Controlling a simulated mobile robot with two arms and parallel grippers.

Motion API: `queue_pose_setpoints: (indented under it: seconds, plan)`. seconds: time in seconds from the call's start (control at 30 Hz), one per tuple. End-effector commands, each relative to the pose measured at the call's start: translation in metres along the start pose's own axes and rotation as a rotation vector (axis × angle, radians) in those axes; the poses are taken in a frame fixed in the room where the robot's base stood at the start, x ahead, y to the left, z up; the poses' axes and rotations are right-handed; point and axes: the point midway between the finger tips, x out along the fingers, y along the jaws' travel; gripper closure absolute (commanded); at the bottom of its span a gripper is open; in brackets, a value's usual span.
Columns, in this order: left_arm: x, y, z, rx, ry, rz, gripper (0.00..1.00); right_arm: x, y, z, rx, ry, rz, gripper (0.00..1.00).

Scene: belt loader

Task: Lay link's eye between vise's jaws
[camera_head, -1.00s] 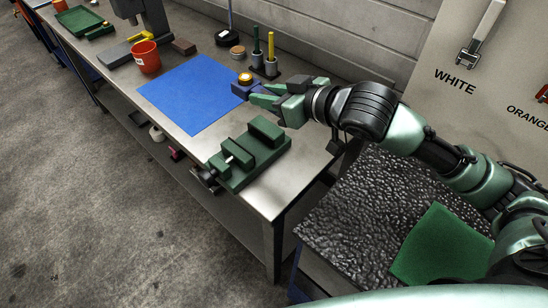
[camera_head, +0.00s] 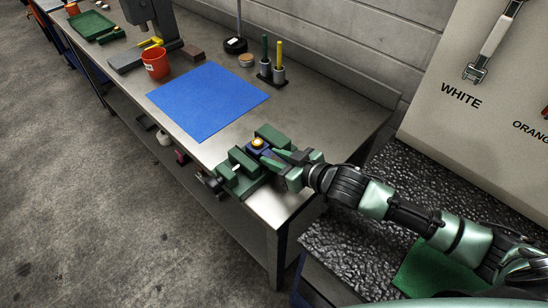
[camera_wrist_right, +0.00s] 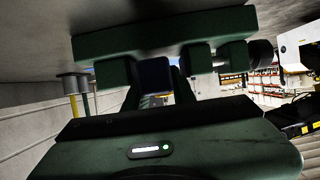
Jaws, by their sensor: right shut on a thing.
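The link shows a brass-coloured round eye (camera_head: 257,142) and a dark blue body (camera_head: 254,152). The green vise (camera_head: 233,188) stands at the bench's near right edge, one jaw block towards the back and one towards the front. My right gripper (camera_head: 271,157) is shut on the link, coming from the right. In the head view the eye appears over the gap between the jaws; whether it rests there or hangs above is unclear. In the right wrist view the dark blue link body (camera_wrist_right: 155,74) sits between my fingertips (camera_wrist_right: 155,92), close to the green vise (camera_wrist_right: 165,35).
A blue mat (camera_head: 207,101) lies left of the vise, mostly clear. A red cup (camera_head: 155,64), a holder with green and yellow rods (camera_head: 272,73) and a brown block (camera_head: 194,53) stand farther back. The bench right of the mat is mostly free.

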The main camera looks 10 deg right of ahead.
Motion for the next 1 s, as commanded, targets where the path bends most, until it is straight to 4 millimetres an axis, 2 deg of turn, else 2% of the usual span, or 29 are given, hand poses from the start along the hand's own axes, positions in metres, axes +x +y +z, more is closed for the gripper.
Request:
queue_pose_setpoints:
  seconds: [0.37, 0.87, 0.9, 1.0]
  plan:
    - [0.0, 0.002, 0.0, 0.0, 0.0, 0.003, 0.64, 0.002, 0.0, 0.003, -0.001, 0.007, -0.001, 1.0]
    - [0.004, 0.002, 0.001, 0.001, -0.001, 0.003, 0.64, 0.007, -0.002, 0.021, 0.003, -0.005, -0.004, 1.0]
    - [0.005, 0.002, 0.001, 0.001, -0.001, 0.003, 0.64, 0.007, -0.002, 0.024, 0.005, -0.011, -0.003, 0.66]
    - [0.005, 0.002, 0.001, 0.001, -0.001, 0.002, 0.64, 0.008, -0.002, 0.024, 0.006, -0.011, -0.003, 0.66]
